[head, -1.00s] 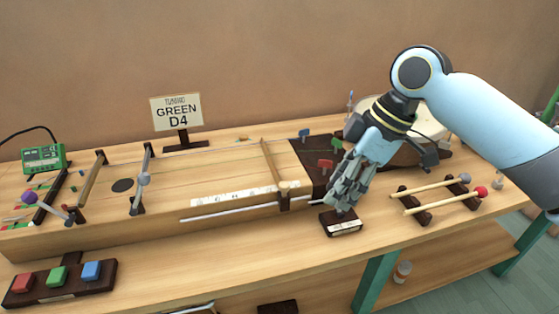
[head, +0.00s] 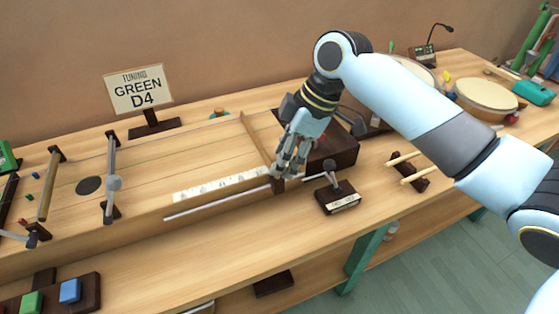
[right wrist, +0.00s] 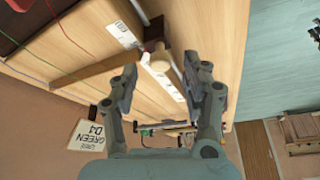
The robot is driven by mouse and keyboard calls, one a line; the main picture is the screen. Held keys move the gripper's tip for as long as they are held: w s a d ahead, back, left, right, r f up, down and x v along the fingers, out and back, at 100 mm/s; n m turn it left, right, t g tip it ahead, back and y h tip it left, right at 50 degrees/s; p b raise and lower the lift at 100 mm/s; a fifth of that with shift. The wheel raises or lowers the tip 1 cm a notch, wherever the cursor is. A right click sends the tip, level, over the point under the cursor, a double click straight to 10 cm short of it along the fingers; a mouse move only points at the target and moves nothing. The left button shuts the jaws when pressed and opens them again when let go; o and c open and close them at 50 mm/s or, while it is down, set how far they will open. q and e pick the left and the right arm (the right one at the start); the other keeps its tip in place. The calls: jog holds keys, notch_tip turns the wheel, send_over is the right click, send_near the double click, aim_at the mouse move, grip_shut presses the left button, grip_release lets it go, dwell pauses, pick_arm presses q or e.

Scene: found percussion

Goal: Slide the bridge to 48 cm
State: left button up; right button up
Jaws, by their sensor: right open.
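The bridge (head: 256,138) is a pale wooden bar lying across the long wooden instrument, with a dark block at its front end. Its round wooden knob (right wrist: 161,57) and bar (right wrist: 98,73) show in the right wrist view. My right gripper (head: 291,172) is open, just above the bridge's front end and partly covering it. In the wrist view its fingertips (right wrist: 168,78) lie on either side of the knob's line, with a gap visible. A white scale strip (head: 215,187) runs along the front edge; its numbers are too small to read. My left gripper is out of view.
A small lever stand (head: 338,195) is right of the bridge's front end. Mallets on a rack (head: 410,170) lie farther right. A sign reading "TUNING GREEN D4" (head: 138,90) stands behind.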

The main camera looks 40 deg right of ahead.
jog(key=shift+x, duration=1)
jog(key=shift+c, duration=0.3)
jog(key=c, duration=0.4)
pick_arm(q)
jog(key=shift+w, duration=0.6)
pick_arm(e)
grip_shut()
